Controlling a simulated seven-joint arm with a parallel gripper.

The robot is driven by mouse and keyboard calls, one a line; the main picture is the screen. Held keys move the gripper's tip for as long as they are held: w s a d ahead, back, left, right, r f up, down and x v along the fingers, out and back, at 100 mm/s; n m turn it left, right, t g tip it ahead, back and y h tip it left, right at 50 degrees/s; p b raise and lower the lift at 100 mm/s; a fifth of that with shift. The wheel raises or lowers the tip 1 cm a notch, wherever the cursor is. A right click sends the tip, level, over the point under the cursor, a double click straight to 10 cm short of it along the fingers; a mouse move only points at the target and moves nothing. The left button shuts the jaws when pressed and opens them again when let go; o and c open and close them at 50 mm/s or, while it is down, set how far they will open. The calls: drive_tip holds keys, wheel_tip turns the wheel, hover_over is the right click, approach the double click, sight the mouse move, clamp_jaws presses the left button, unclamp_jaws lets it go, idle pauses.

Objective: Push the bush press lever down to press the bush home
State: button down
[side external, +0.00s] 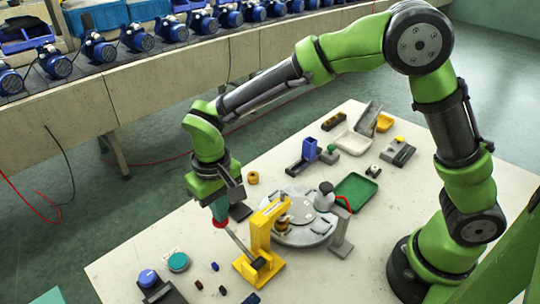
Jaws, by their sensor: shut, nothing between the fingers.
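The yellow bush press (262,235) stands upright near the front of the pale table. Its grey lever (238,243) slopes from the press up and left to a red knob (220,223). My gripper (220,212) points down over the knob, with its fingers shut and empty. It is at or just above the knob; I cannot tell whether they touch. A dark block (259,263) sits low on the press at the lever's lower end. I cannot make out the bush.
A round grey plate (300,232) with a grey bottle-like part (325,197) lies right of the press. Small parts and a teal disc (178,262) lie at the front left. Blue pumps (98,48) line the conveyor behind.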

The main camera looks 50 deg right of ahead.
drive_tip(key=shift+f, duration=0.4)
drive_tip(key=shift+w+f, duration=0.1)
drive_tip(key=shift+f, duration=0.1)
idle(0.3)
drive_tip(key=shift+f, duration=0.25)
drive_tip(key=shift+w+f, duration=0.15)
drive_tip(key=shift+f, duration=0.1)
drive_tip(key=shift+w+f, duration=0.1)
drive_tip(key=shift+f, duration=0.1)
idle(0.3)
drive_tip(key=shift+r, duration=0.1)
idle(0.6)
